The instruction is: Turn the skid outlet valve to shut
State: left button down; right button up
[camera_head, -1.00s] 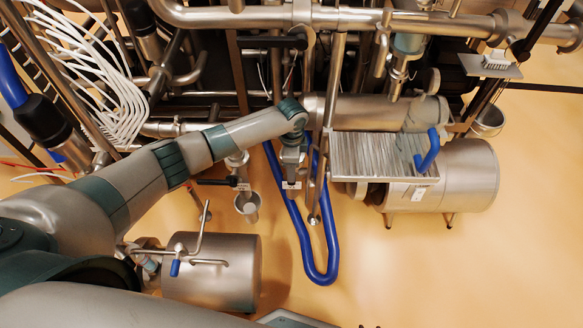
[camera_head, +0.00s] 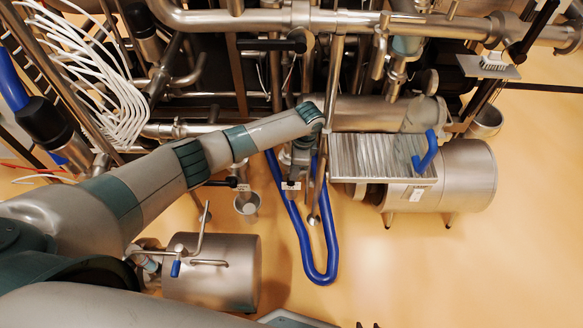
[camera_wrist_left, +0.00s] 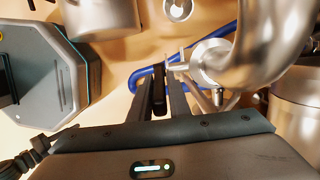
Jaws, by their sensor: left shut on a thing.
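My left gripper (camera_wrist_left: 159,95) is shut on a black bar-shaped valve handle (camera_wrist_left: 158,90), which lies between its two fingers in the left wrist view. In the head view the left gripper (camera_head: 291,172) points down in front of the pipework, beside a small white tag (camera_head: 290,185). The wrist and fingers mostly hide the handle and valve body there, so its exact angle cannot be told. Two small dark tips at the bottom edge of the head view look like my right gripper (camera_head: 367,325); the rest of it is out of frame.
A blue hose (camera_head: 318,277) loops down just below the left gripper. Another black handle (camera_head: 217,182) is to its left. A ribbed steel box (camera_head: 370,157) and a steel drum (camera_head: 468,175) stand right. A steel tank (camera_head: 222,280) stands low left. Open floor lies lower right.

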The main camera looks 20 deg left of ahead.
pick_arm(q)
jog(key=shift+w+d+f+y, duration=0.1)
jog(key=shift+d+y, duration=0.25)
jog(key=shift+y, duration=0.15)
jog(key=c, duration=1.7)
grip_release()
jog(key=shift+o, duration=0.2)
jog(key=v, duration=1.7)
jog(key=shift+w+d, duration=0.2)
jog(key=shift+w, duration=0.1)
